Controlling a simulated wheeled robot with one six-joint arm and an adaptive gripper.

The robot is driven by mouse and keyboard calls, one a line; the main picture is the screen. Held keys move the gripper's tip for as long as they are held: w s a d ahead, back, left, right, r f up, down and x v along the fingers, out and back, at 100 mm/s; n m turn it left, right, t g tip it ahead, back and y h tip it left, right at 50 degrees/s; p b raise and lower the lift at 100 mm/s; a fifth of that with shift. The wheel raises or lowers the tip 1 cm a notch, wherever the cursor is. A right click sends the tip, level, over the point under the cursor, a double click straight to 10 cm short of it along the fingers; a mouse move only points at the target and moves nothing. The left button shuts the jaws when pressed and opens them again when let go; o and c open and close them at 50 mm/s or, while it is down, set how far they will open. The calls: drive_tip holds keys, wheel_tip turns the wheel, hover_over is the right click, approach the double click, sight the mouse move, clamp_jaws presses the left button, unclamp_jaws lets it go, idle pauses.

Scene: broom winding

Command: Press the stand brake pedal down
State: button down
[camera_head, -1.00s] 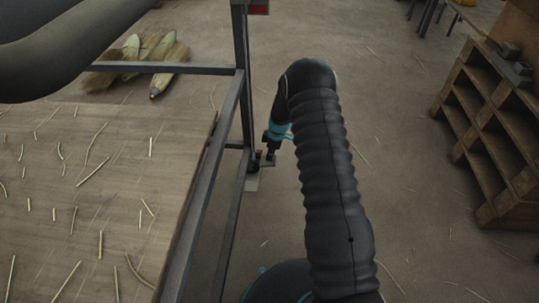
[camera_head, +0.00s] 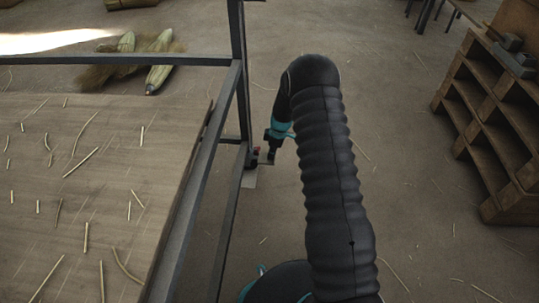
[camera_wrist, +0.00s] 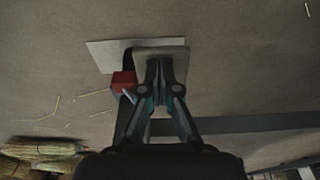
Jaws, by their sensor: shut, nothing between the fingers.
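The stand's dark metal frame (camera_head: 207,150) has a post that comes down to the floor in the head view. At its foot is a small pedal plate (camera_head: 266,163), which shows as a grey-beige plate (camera_wrist: 181,54) in the wrist view. A red block (camera_wrist: 123,80) sits beside it. My gripper (camera_head: 272,156) points down at the pedal, its fingers shut and empty. In the wrist view my fingertips (camera_wrist: 160,66) overlap the pedal plate and hide its middle. I cannot tell whether they touch it or how far down it is.
A pale flat plate (camera_wrist: 106,54) lies under the pedal on the floor. A wooden table top (camera_head: 70,200) with loose straws is at left. Broom heads (camera_head: 160,72) lie behind it. A wooden shelf (camera_head: 490,120) stands at right. The floor between is mostly clear.

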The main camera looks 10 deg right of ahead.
drive_tip(key=shift+d+f+b, duration=0.2)
drive_tip(key=shift+f+b, duration=0.45)
drive_tip(key=shift+f, duration=0.35)
drive_tip(key=shift+d+r, duration=0.1)
drive_tip(key=shift+r, duration=0.4)
drive_tip(key=r, duration=0.1)
drive_tip(key=r+p, duration=0.1)
drive_tip(key=r, duration=0.1)
drive_tip(key=shift+s+d, duration=0.1)
drive_tip(key=shift+d, duration=0.2)
drive_tip(key=s+d+r+p, duration=0.1)
drive_tip(key=s+d+r, duration=0.1)
drive_tip(key=d+r, duration=0.4)
drive_tip(key=shift+r, duration=0.9)
